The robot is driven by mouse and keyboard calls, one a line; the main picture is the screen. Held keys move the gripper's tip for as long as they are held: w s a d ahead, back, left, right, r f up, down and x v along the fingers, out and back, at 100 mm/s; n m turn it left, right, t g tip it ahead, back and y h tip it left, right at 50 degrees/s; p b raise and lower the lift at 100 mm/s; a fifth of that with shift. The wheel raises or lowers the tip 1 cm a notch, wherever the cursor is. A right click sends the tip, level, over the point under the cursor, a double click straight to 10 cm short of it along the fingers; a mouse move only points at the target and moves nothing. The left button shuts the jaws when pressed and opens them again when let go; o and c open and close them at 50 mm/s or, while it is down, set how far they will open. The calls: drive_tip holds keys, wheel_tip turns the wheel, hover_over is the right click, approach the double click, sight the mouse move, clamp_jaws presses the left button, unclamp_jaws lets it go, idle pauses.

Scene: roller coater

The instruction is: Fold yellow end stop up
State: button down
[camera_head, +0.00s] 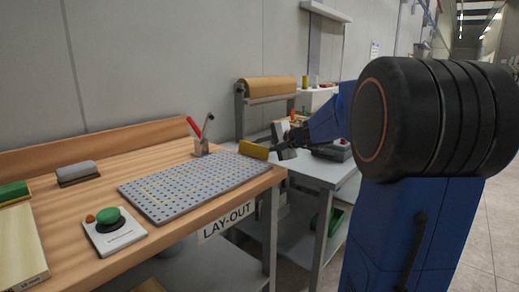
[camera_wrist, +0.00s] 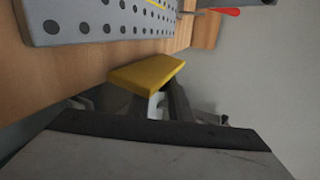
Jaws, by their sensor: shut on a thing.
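The yellow end stop (camera_head: 253,149) is a flat yellow block at the right end of the grey perforated plate (camera_head: 195,187), by the bench edge. In the wrist view the yellow end stop (camera_wrist: 147,74) lies just ahead of my fingers, tilted in the picture, beside the perforated plate (camera_wrist: 100,18). My gripper (camera_head: 274,152) reaches in from the right at the bench edge and is shut on the end stop. In the wrist view my gripper (camera_wrist: 158,100) meets its near edge; the exact contact is partly hidden behind the yellow block.
A wooden bench with a LAY-OUT label (camera_head: 228,221) carries the plate. A green button box (camera_head: 113,230), a grey-topped block (camera_head: 77,172) and a holder with red-handled tools (camera_head: 200,146) stand around it. A second table with a brown roll (camera_head: 268,86) is behind my arm.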

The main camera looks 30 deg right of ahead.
drive_tip(key=shift+s+a+n+h, duration=0.15)
drive_tip(key=shift+a+n+h, duration=0.25)
drive_tip(key=shift+n, duration=0.2)
idle(0.3)
drive_tip(key=c, duration=1.9)
unclamp_jaws()
drive_tip(key=shift+r, duration=0.1)
drive_tip(key=v, duration=1.7)
drive_tip(key=shift+s, duration=0.25)
drive_tip(key=shift+s, duration=0.1)
